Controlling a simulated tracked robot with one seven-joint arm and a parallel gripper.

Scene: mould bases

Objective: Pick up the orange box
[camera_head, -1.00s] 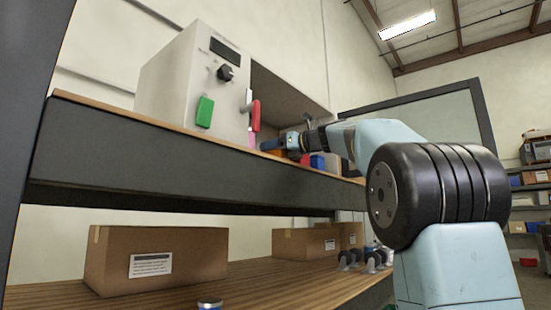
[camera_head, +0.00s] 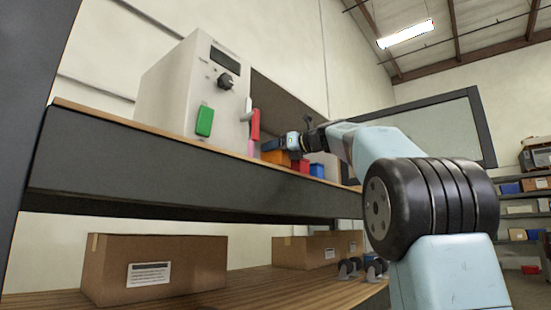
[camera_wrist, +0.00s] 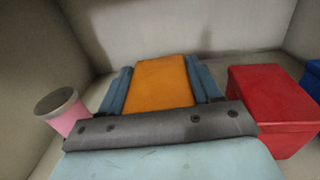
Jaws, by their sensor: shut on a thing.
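The orange box (camera_wrist: 160,82) lies between the two blue fingers of my gripper (camera_wrist: 161,88) in the wrist view, one finger along each side. My gripper is shut on it. In the head view, the orange box (camera_head: 276,157) shows just below my gripper (camera_head: 280,144), on or just above the upper shelf. I cannot tell whether it touches the surface.
A red box (camera_wrist: 270,108) stands close on the right, with a blue box (camera_head: 317,170) beyond it. A pink cup (camera_wrist: 64,112) stands on the left. A grey machine (camera_head: 180,90) with a green button is left on the shelf.

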